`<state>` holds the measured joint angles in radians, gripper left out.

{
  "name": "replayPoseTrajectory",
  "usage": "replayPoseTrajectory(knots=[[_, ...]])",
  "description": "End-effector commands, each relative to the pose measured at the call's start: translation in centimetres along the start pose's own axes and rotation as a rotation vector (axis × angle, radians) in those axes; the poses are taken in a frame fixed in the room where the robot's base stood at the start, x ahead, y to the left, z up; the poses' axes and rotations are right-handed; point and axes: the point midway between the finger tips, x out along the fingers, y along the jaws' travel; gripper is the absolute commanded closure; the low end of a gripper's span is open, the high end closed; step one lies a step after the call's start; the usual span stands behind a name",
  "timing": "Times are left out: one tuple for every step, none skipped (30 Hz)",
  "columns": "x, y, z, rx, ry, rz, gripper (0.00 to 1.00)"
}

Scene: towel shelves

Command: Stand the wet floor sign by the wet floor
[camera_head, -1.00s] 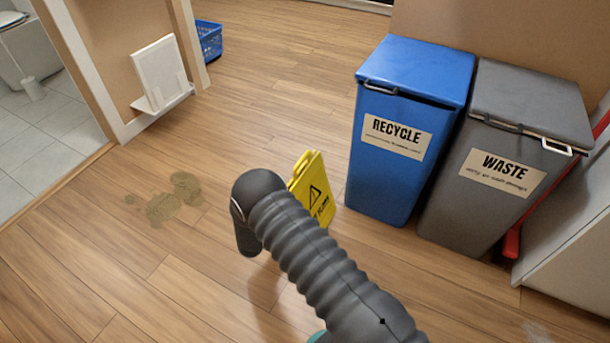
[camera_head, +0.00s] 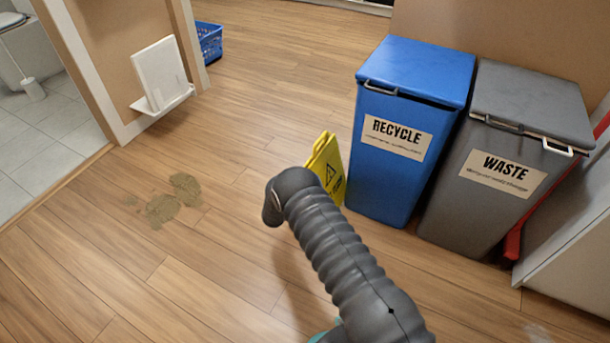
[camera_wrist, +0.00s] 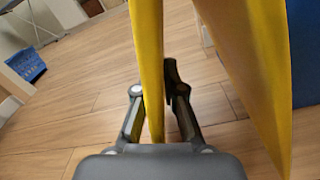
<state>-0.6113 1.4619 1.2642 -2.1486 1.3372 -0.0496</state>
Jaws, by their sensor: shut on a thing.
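The yellow wet floor sign (camera_head: 328,168) shows in the head view just behind my arm, beside the left side of the blue recycle bin. In the wrist view its two yellow panels run down through the picture, and one panel (camera_wrist: 149,60) passes between my fingers. My gripper (camera_wrist: 158,100) is shut on that panel; in the head view my arm hides the fingers. I cannot tell whether the sign's foot touches the floor. The wet floor shows as brownish puddle patches (camera_head: 163,209) on the wood at the left, well apart from the sign.
The blue recycle bin (camera_head: 385,150) and grey waste bin (camera_head: 480,195) stand at the right. A white wall-mounted piece (camera_head: 160,75) and a doorway to a tiled room (camera_head: 40,150) are at the left. A blue basket (camera_head: 210,42) is farther back. Floor between sign and puddle is clear.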

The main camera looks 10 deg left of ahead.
Motion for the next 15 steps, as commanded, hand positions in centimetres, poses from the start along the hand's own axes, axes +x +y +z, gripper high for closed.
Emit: replayPoseTrajectory(knots=[[-0.2,-0.14,-0.69,-0.001,0.0,0.002,1.0],[-0.24,-0.21,-0.9,-0.002,0.0,0.002,1.0],[-0.25,-0.23,-1.03,-0.001,0.0,0.002,1.0],[-0.24,-0.23,-1.07,-0.001,0.0,0.002,1.0],[-0.23,-0.23,-1.08,0.0,-0.001,0.002,1.0],[-0.22,-0.23,-1.07,0.0,-0.001,0.002,1.0],[-0.21,-0.23,-1.06,0.0,-0.001,0.002,1.0],[-0.21,-0.24,-1.05,0.0,-0.001,0.002,1.0],[-0.21,-0.25,-1.06,0.0,-0.001,0.002,1.0],[-0.21,-0.26,-1.06,0.0,-0.001,0.002,1.0],[-0.21,-0.27,-1.07,0.0,-0.001,0.002,1.0],[-0.21,-0.29,-1.12,0.0,-0.001,0.002,1.0],[-0.21,-0.32,-1.2,0.0,-0.001,0.002,1.0],[-0.22,-0.34,-1.29,0.0,-0.001,0.002,1.0],[-0.22,-0.37,-1.39,0.0,-0.001,0.002,1.0]])
